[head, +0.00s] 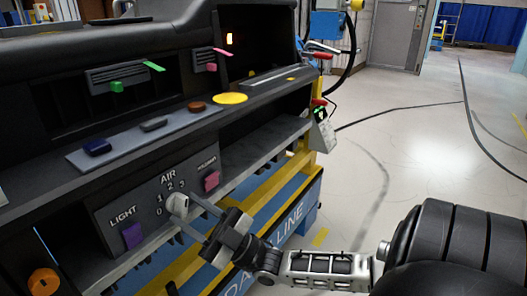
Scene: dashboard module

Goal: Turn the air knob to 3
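The air knob (178,204) is a whitish round knob on the dark control panel (117,218), under the label AIR and the digits 0, 1, 2 and 3. Its pointer direction is too small to read. My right gripper (181,207) reaches in from the right, with its two grey fingers apart and their tips on either side of the knob. I cannot tell whether the fingers press on it. My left gripper is not in view.
A purple light switch (132,236) sits left of the knob, and a pink hazard switch (211,181) sits close to its upper right. A shelf with coloured buttons (153,125) juts out above. An orange knob (43,282) is at lower left. The floor at right is open.

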